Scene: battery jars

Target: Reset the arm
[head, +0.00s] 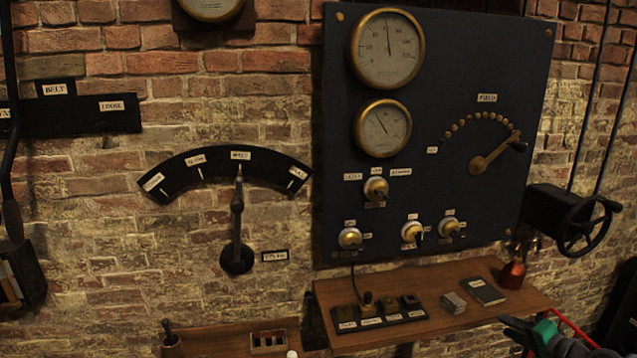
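The dark end of my gripper (522,329) shows at the bottom right, cut off by the lower edge. It is in front of the right part of the wooden shelf (440,325). A green part (545,331) and a thin red bar (573,325) show beside it; I cannot tell whether they belong to the gripper or lie behind it. The gap between the fingers is not clear, and I see nothing surely held.
A dark panel (460,60) with gauges, knobs and a brass lever (492,155) hangs on the brick wall. A handwheel (587,226) juts out at right. A lever (237,215) stands left.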

